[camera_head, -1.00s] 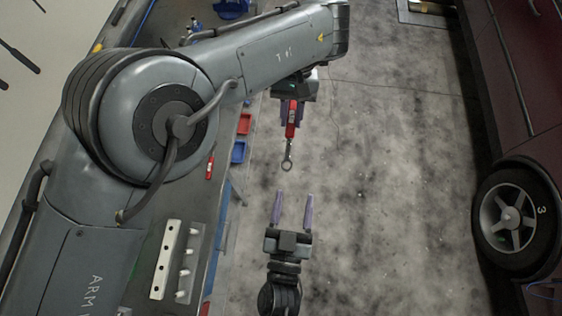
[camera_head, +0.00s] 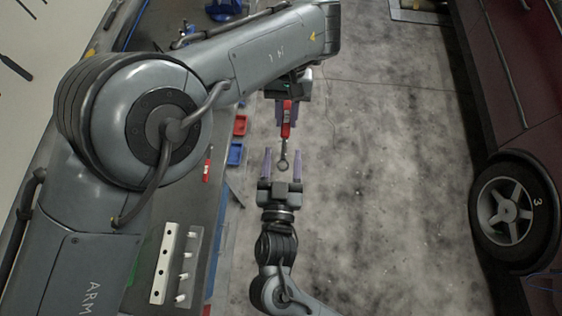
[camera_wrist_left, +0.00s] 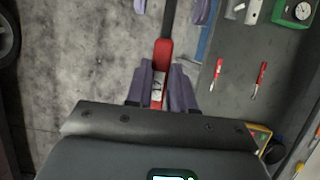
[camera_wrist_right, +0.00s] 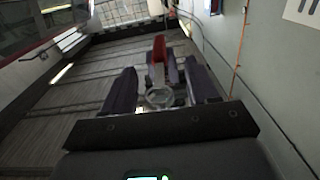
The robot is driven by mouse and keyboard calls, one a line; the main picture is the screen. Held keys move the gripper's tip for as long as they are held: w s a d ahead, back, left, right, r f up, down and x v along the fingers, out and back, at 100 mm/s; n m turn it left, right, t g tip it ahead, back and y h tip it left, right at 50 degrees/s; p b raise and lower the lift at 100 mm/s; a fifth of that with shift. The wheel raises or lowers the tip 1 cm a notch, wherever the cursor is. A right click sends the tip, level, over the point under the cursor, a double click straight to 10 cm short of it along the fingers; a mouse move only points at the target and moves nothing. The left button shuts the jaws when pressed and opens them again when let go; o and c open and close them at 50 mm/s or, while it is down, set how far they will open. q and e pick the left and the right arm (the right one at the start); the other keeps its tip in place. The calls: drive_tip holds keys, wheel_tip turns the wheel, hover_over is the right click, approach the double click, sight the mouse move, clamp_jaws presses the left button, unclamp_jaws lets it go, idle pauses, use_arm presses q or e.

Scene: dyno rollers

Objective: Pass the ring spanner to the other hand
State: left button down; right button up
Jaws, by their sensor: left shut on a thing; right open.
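The ring spanner (camera_head: 285,133) has a red handle and a grey ring end pointing down the head view. My left gripper (camera_head: 286,120) is shut on its red handle, which also shows in the left wrist view (camera_wrist_left: 161,68). My right gripper (camera_head: 282,155) is open below it, with purple fingers pointing up at the spanner. The ring end lies between the right fingertips without visible contact. In the right wrist view the ring (camera_wrist_right: 159,97) sits between the two open fingers, and the red handle (camera_wrist_right: 159,50) is beyond it.
A workbench at the left holds a white block rack (camera_head: 168,262) with several pegs, and red (camera_head: 240,125) and blue bins (camera_head: 235,154) along its edge. A dark red car with a wheel (camera_head: 507,211) stands at the right. The floor (camera_head: 390,200) between is clear.

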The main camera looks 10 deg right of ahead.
drive_tip(key=shift+w+d, duration=0.15)
drive_tip(key=shift+w, duration=0.55)
drive_tip(key=c, duration=1.1)
use_arm(q)
drive_tip(key=c, duration=0.9)
unclamp_jaws()
